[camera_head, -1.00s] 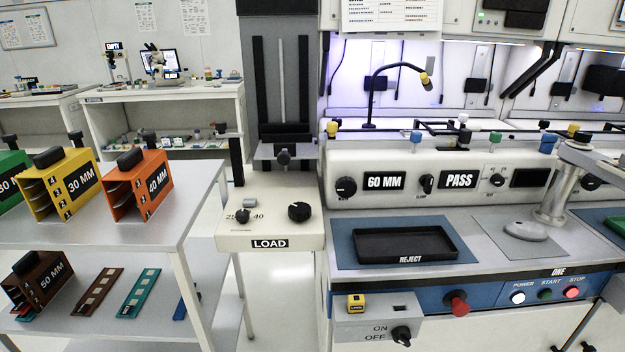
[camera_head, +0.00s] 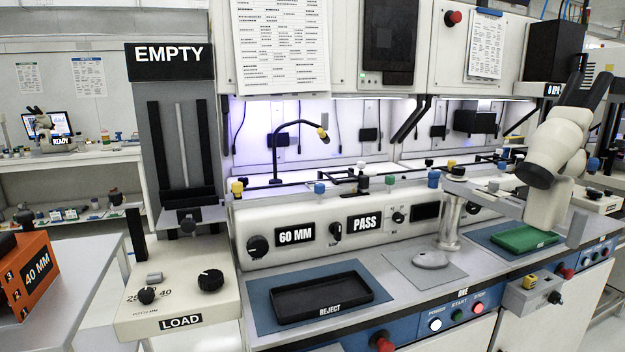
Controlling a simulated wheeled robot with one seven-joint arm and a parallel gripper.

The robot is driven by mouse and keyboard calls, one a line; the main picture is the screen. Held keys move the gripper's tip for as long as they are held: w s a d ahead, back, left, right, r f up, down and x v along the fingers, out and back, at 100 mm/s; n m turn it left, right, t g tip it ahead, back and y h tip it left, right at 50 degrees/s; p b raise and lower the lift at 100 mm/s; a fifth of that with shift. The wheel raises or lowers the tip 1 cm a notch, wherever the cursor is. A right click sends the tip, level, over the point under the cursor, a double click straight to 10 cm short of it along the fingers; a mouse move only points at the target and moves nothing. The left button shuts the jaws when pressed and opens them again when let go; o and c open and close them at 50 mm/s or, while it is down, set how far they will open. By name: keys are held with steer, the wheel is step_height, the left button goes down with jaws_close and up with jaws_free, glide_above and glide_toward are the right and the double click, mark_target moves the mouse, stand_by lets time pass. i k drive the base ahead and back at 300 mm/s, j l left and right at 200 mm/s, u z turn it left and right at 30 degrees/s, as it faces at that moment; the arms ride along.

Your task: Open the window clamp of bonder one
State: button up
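Bonder one (camera_head: 408,307) fills the middle, with a "ONE" label on its front edge. Its white panel carries a "60 MM" display, a "PASS" display and, between them, a small black knob (camera_head: 335,231) with a tiny label under it, seemingly the clamp control. The knob's pointer looks near upright, slightly tilted. A larger black knob (camera_head: 257,246) sits left of "60 MM", and another small knob (camera_head: 398,217) right of "PASS". The window clamp itself cannot be made out along the rail. My gripper is not in view.
A black "REJECT" tray (camera_head: 322,297) lies on the bonder's worktop. A microscope (camera_head: 552,165) overhangs the right side. A red button (camera_head: 381,342) juts from the front.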

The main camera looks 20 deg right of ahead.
mark_target(370, 173)
steer(key=i+l+u, duration=0.15)
steer(key=i+l, duration=0.2)
steer(key=i+l+u, duration=0.15)
steer(key=i+l, duration=0.2)
steer(key=i+l+u, duration=0.1)
steer(key=i+l, duration=0.2)
steer(key=l, duration=0.25)
